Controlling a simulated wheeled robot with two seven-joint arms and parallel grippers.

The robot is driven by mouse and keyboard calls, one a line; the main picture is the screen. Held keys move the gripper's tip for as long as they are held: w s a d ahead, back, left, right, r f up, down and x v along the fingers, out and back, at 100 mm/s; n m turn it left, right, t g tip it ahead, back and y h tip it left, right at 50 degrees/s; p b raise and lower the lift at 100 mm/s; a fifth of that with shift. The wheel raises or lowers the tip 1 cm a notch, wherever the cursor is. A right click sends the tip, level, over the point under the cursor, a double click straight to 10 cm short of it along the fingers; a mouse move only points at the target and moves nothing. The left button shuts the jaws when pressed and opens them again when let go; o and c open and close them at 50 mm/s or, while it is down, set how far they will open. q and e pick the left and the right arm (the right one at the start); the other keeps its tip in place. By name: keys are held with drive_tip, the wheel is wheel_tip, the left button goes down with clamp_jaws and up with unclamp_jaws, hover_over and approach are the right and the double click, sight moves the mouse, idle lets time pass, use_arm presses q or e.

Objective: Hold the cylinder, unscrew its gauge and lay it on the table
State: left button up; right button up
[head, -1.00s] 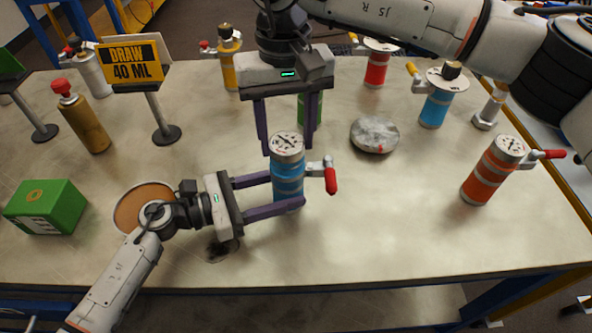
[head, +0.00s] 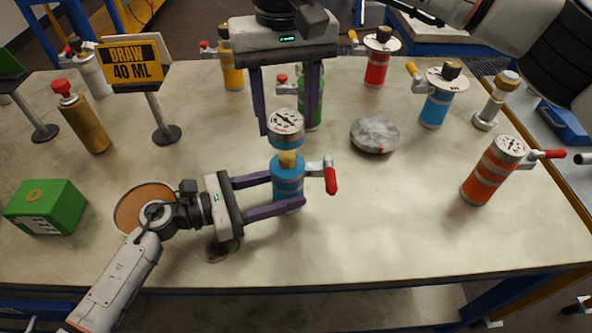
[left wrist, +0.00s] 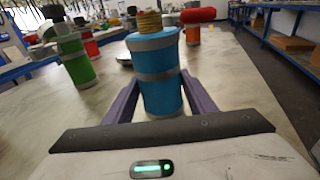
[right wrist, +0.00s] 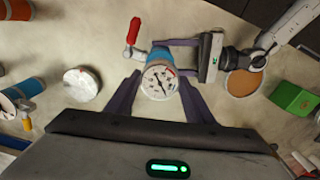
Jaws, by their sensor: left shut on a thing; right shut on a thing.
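The blue cylinder (head: 287,185) stands upright on the table with a red-handled side valve (head: 330,178). My left gripper (head: 284,196) is shut on its body from the left; the left wrist view shows the blue body (left wrist: 160,92) between the fingers and a bare brass thread (left wrist: 149,22) on top.
A grey disc (head: 375,136) lies right of the cylinder. An orange cylinder (head: 492,172) stands at the right, a green one (head: 312,107) behind the gauge. A green box (head: 45,207) and a "DRAW 40 ML" sign (head: 136,62) are at the left. The front right table is clear.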

idle(0.3)
use_arm(q)
drive_tip(key=o, duration=1)
drive_tip(key=v, duration=1.2)
drive_tip(key=shift+s, duration=0.15)
